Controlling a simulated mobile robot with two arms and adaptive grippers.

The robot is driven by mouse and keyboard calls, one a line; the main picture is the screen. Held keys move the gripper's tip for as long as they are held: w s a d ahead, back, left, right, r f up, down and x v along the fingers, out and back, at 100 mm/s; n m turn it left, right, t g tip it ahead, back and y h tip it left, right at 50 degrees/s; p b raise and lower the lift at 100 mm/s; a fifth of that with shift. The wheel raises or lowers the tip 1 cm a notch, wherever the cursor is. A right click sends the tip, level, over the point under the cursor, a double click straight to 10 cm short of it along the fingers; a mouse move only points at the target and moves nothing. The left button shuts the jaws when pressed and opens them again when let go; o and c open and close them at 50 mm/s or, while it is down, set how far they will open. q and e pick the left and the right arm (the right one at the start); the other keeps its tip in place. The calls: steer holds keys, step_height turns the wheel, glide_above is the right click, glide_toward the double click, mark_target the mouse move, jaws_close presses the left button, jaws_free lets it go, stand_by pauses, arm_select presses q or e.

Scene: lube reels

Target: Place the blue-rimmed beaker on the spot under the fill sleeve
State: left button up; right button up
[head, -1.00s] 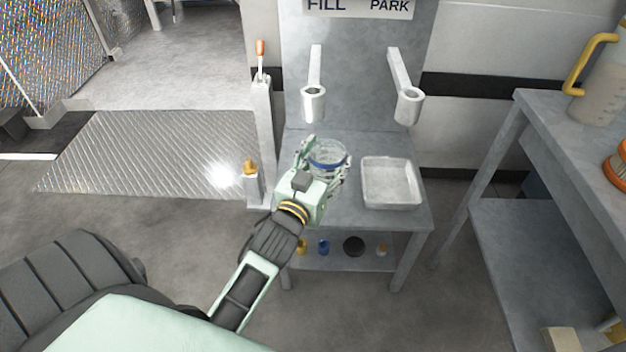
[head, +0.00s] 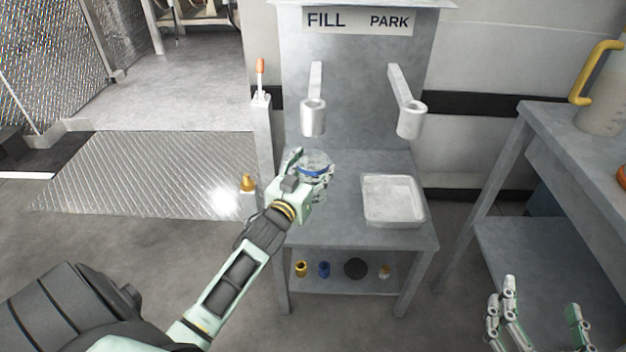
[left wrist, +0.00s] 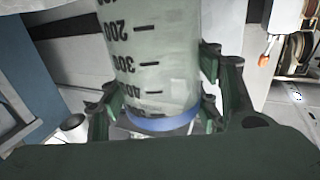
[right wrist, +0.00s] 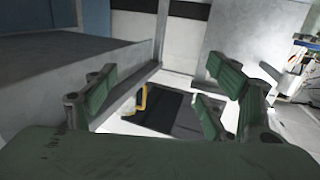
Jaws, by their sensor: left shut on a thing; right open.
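The clear beaker with a blue rim (head: 313,168) is in my left gripper (head: 306,172), below the fill sleeve (head: 313,118) in the head view. In the left wrist view the graduated beaker (left wrist: 155,60) sits between the fingers of the left gripper (left wrist: 160,105), its blue band (left wrist: 162,121) low in the picture. The gripper hides part of the beaker's outline and the spot beneath, so I cannot tell whether it touches the bench (head: 335,225). My right gripper (head: 543,325) is open and empty at the lower right; it also shows in the right wrist view (right wrist: 165,95).
The park sleeve (head: 411,120) hangs right of the fill sleeve. A white tray (head: 392,200) lies on the bench's right side. A lever post (head: 262,130) stands at the bench's left. A side table (head: 560,130) with a yellow-handled jug (head: 603,100) is at the right.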

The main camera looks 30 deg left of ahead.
arm_select(q)
step_height(320, 180, down, 3)
steer(key=shift+f+b, duration=0.2)
steer(key=shift+b, duration=0.6)
arm_select(e)
step_height(320, 180, up, 8)
steer(key=t+y, duration=0.1)
steer(key=t, duration=0.3)
steer(key=shift+s+a+y, duration=0.4)
steer(key=shift+s, duration=0.05)
steer(key=shift+r, duration=0.15)
arm_select(q)
steer(key=o, duration=1.7)
steer(key=shift+f, duration=0.1)
arm_select(e)
steer(key=shift+r+t, duration=0.1)
steer(key=shift+t, duration=0.2)
